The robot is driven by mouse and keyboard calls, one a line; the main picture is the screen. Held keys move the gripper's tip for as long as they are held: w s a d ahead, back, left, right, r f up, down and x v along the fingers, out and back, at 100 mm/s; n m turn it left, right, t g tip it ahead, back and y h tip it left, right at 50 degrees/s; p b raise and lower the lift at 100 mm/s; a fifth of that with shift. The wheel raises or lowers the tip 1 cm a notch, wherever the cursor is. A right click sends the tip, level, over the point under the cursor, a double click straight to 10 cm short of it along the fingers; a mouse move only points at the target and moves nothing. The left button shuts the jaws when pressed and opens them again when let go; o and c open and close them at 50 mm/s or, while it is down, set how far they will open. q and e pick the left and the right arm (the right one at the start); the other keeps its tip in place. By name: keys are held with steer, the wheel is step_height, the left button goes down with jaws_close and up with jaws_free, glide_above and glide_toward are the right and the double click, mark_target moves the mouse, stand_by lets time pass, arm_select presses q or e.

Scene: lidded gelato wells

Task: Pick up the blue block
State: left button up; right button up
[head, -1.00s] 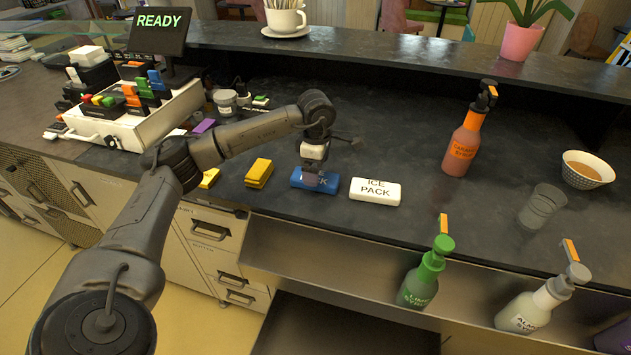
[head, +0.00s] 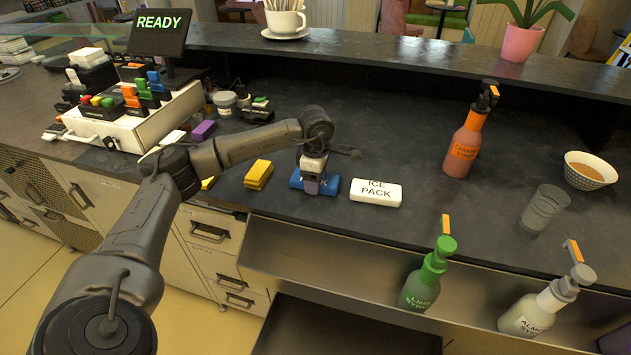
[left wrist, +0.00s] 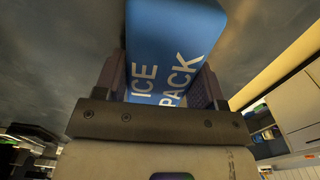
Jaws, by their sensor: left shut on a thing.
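The blue block (head: 328,185) lies on the dark counter between a yellow block and a white ice pack. My left gripper (head: 315,186) comes down over it from above and is shut on it. In the left wrist view the blue block (left wrist: 172,45) shows white "ICE PACK" lettering and sits between the two fingers of my left gripper (left wrist: 165,85). I cannot tell whether it is clear of the counter. My right gripper is not in view.
The white ice pack (head: 376,192) lies close on the right and yellow blocks (head: 258,174) on the left. An orange syrup bottle (head: 467,140) and a clear cup (head: 545,207) stand farther right. Green (head: 425,280) and white (head: 535,305) bottles stand in the front ledge.

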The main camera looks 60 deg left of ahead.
arm_select(q)
steer(key=c, duration=0.3)
steer(key=shift+r, duration=0.1)
